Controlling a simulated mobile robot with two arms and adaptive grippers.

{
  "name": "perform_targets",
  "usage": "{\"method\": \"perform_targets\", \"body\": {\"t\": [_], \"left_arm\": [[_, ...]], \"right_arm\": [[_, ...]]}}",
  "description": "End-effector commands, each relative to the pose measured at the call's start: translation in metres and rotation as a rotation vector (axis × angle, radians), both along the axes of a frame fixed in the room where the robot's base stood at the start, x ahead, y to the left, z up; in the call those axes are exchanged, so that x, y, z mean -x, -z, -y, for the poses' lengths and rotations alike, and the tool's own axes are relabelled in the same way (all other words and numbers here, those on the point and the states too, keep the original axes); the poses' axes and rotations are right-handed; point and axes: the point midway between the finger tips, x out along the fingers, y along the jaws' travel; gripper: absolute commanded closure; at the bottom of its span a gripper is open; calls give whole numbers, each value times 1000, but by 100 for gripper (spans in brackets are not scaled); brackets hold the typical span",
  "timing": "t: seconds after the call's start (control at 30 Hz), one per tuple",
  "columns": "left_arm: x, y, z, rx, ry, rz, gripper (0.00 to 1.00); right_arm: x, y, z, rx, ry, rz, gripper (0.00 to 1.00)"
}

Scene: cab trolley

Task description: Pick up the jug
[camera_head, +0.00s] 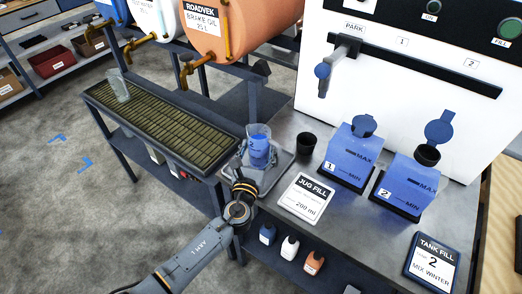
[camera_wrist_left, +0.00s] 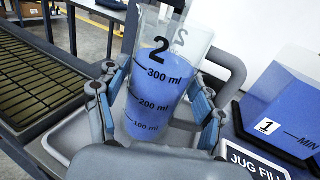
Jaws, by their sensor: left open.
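The jug (camera_head: 261,150) is clear with blue liquid in it and stands upright on a grey tray (camera_head: 284,172) at the bench's left end. In the left wrist view the jug (camera_wrist_left: 158,84) shows a "2" and marks up to 300 ml, with the liquid a little above the 300 mark. My left gripper (camera_head: 246,167) is at the jug's near side. In the wrist view its open fingers (camera_wrist_left: 156,105) stand on either side of the jug. I cannot tell whether the pads touch it. My right gripper is not in view.
Blue tanks 1 (camera_head: 347,155) and 2 (camera_head: 408,183) stand to the right. A black cup (camera_head: 306,143) and a "JUG FILL" card (camera_head: 306,198) are close to the jug. A slatted grate (camera_head: 170,125) with another clear vessel (camera_head: 118,86) lies left. Drums with taps (camera_head: 214,28) hang behind.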

Motion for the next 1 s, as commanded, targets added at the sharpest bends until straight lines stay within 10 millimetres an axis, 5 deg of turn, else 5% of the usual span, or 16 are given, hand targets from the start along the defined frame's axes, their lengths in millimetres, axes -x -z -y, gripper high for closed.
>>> {"method": "perform_targets", "body": {"t": [0.3, 0.5, 1.0], "left_arm": [[-7, 0, 2, 1, 1, -1, 31], [-7, 1, 2, 1, 0, -1, 72], [-7, -21, 2, 3, 1, 3, 73]], "right_arm": [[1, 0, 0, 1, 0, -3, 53], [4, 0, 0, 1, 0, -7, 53], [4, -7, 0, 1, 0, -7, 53]]}}
